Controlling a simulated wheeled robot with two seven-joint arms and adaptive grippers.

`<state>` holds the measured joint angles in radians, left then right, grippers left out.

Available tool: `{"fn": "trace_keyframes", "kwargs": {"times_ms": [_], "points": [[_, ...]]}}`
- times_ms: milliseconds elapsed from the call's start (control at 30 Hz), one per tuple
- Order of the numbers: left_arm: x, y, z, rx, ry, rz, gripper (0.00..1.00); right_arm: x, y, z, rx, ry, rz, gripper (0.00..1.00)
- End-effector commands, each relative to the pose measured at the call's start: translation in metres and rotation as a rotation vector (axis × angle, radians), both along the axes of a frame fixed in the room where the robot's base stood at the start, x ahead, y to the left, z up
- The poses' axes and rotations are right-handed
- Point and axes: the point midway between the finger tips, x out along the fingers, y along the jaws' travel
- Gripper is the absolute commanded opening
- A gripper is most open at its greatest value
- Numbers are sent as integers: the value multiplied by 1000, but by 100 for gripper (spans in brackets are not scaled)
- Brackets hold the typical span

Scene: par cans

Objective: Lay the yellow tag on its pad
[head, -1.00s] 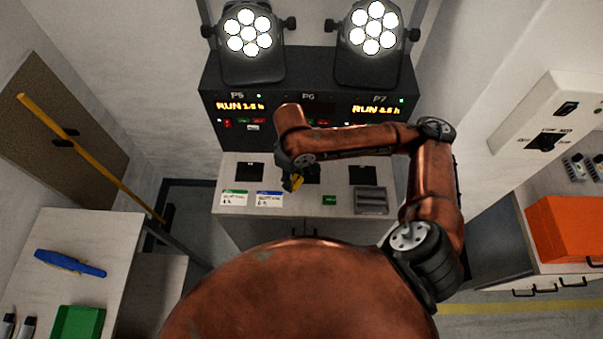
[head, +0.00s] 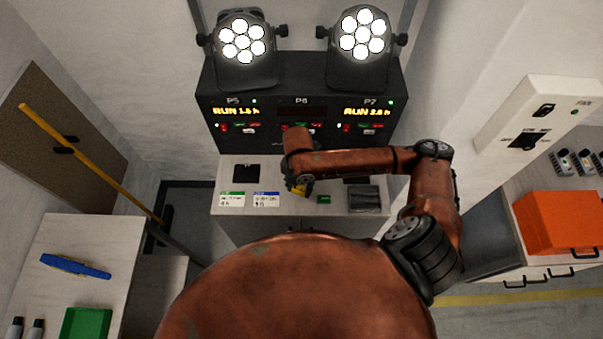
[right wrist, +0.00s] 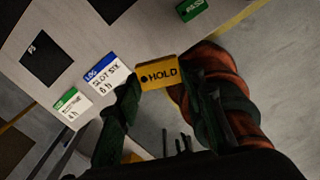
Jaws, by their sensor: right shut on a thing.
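The yellow tag (head: 299,191), marked HOLD, is held in my right gripper (head: 297,187) over the front part of the light bench top. In the right wrist view the tag (right wrist: 157,76) sits between the two fingertips, its lettering facing the camera. Black square pads lie on the bench: a left one (head: 246,173) and a right one (head: 356,181), partly covered by my arm. The right wrist view shows a left pad (right wrist: 46,58) and a middle pad (right wrist: 98,8), cut by the frame edge. My arm hides the middle pad in the head view. My left gripper is not in view.
A green-edged card (head: 232,199) and blue-edged card (head: 266,199) lie left of the gripper. A small green tag (head: 324,199) and grey tray (head: 364,200) lie right. The black panel (head: 302,144) with two lit par cans stands behind.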

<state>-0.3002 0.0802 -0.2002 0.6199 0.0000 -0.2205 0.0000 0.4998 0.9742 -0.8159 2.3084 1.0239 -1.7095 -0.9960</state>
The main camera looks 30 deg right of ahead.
Motion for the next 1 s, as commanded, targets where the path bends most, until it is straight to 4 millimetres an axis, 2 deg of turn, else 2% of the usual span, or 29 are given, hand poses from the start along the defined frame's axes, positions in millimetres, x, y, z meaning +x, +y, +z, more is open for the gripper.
{"fn": "trace_keyframes", "kwargs": {"times_ms": [367, 533, 700, 867, 1000], "points": [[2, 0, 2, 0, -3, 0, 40, 70, -46, -37, -1, 0, -5, 20], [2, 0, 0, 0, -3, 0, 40, 92, -60, -68, 0, 2, -3, 20], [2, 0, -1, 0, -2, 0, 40, 105, -69, -87, 0, 0, -1, 20], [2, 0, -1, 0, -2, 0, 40, 111, -72, -96, -1, 1, 0, 20], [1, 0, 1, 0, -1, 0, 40, 111, -73, -116, 0, 3, 1, 20]]}}
